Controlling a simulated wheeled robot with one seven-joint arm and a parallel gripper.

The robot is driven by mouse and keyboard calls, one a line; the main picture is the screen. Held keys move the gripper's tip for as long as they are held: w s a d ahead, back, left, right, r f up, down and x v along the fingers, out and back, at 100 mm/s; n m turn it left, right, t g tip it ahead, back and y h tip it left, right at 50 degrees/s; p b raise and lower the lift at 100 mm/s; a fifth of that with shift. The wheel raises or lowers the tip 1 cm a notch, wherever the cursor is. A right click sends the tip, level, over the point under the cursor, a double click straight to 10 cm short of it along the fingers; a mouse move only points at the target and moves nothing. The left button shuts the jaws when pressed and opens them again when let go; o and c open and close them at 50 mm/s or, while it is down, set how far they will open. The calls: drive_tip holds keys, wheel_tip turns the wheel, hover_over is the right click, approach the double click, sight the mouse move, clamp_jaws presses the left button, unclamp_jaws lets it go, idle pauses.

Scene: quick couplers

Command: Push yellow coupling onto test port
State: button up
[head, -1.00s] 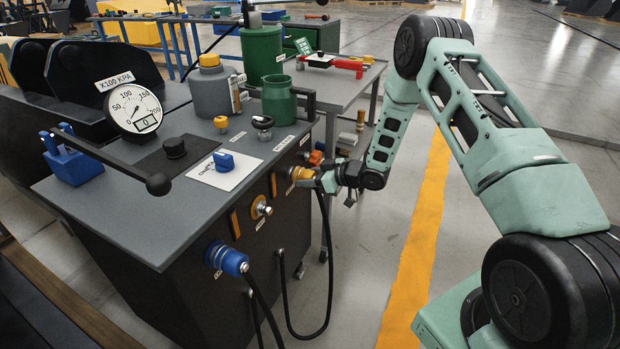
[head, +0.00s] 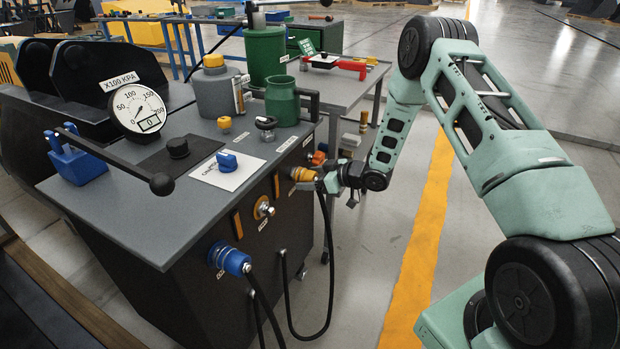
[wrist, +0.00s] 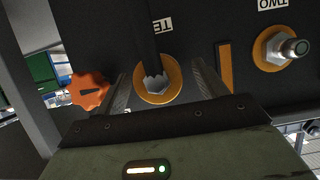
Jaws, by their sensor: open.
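The yellow coupling (head: 302,174) is at a port on the bench's side panel, with a black hose hanging from it. In the wrist view the coupling (wrist: 158,84) shows as a yellow ring with a grey toothed middle, under a partly hidden upside-down label that seems to read TEST. My gripper (head: 322,181) is right at the coupling. In the wrist view my open gripper (wrist: 160,90) has one finger on each side of it, with no clear contact. The port behind the coupling is hidden, so I cannot tell how deep it sits.
An orange knob (wrist: 88,91) is close beside one finger. A bare steel port marked TWO (wrist: 280,48) is on the other side. A blue coupling (head: 230,260) with a hose is at the panel's near end. The gauge (head: 138,108) stands on the bench top.

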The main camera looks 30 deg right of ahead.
drive_tip(key=v, duration=1.7)
drive_tip(key=shift+p, duration=0.4)
drive_tip(key=shift+f, duration=0.1)
drive_tip(key=w+a+r+g+h+p, duration=0.1)
drive_tip(key=w+a+r+h+p, duration=0.2)
drive_tip(key=a+r, duration=0.45)
drive_tip(key=s+a+r+g+h+p, duration=0.2)
drive_tip(key=s+a+r+g+p, duration=0.15)
drive_tip(key=a+r, duration=0.7)
drive_tip(key=s+a+r+g+p, duration=0.1)
drive_tip(key=s+a+r+g, duration=0.1)
drive_tip(key=s, duration=0.7)
drive_tip(key=s+a+r+g+h+p, duration=0.1)
drive_tip(key=s+a+r, duration=0.3)
drive_tip(key=s, duration=0.6)
drive_tip(key=s+a+r+g+h+p, duration=0.1)
drive_tip(key=s+a+r+g+p, duration=0.2)
drive_tip(key=s+a, duration=0.3)
drive_tip(key=s, duration=0.4)
drive_tip(key=shift+s, duration=0.2)
drive_tip(key=shift+c, duration=0.4)
